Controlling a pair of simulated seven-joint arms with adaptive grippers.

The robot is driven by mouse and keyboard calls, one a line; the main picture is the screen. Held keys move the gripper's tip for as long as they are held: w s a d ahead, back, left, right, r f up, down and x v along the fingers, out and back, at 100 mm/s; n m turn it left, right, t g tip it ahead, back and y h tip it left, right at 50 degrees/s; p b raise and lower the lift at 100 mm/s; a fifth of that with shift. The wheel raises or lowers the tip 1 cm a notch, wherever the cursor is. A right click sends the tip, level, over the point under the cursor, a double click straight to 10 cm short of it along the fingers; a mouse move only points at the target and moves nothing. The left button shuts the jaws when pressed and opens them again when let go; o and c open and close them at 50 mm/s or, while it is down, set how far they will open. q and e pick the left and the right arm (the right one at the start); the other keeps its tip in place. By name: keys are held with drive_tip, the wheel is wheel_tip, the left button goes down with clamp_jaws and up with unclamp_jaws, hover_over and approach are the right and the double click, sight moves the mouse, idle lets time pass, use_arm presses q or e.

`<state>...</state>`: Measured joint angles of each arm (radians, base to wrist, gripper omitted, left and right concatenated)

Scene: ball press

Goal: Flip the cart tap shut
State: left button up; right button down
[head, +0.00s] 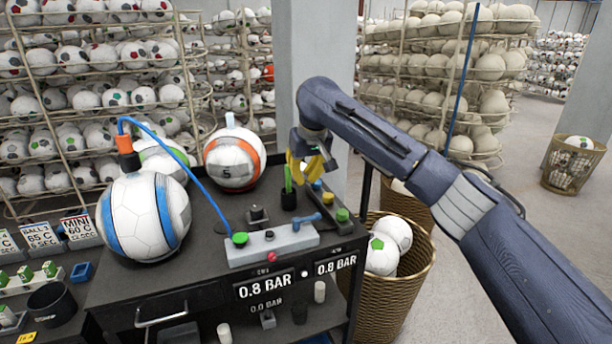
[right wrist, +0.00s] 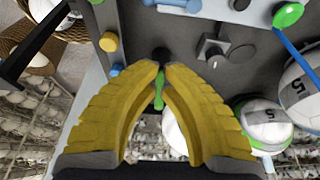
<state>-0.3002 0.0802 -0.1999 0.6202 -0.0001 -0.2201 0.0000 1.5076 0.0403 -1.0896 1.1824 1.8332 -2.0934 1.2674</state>
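The black cart (head: 180,283) carries a light grey valve block (head: 272,246) with a green knob, a red button and a tap with a blue lever (head: 308,218). The lever lies sideways, pointing right along the block. In the right wrist view the blue lever (right wrist: 193,5) is at the top edge, partly cut off. My right gripper (head: 303,172) has yellow fingers and is above the cart's back right, behind the tap and apart from it. Its fingertips (right wrist: 163,66) nearly meet, with nothing visibly gripped. My left gripper is out of view.
A black cup with a green stick (head: 288,187) stands below the right fingers. A block with yellow, blue and green knobs (head: 328,200) is beside it. A blue hose (head: 190,170) arches to a striped ball (head: 145,216). A wicker basket (head: 400,285) stands right of the cart.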

sight(307, 219)
drive_tip(key=shift+s+d+f, duration=0.1)
drive_tip(key=shift+s+f, duration=0.05)
drive_tip(key=shift+f, duration=1.3)
drive_tip(key=shift+s+d+f, duration=0.1)
drive_tip(key=shift+s+f, duration=0.05)
drive_tip(key=shift+f, duration=1.25)
drive_tip(key=shift+s+d+f, duration=0.1)
drive_tip(key=shift+s+f, duration=0.05)
drive_tip(key=shift+f, duration=1.3)
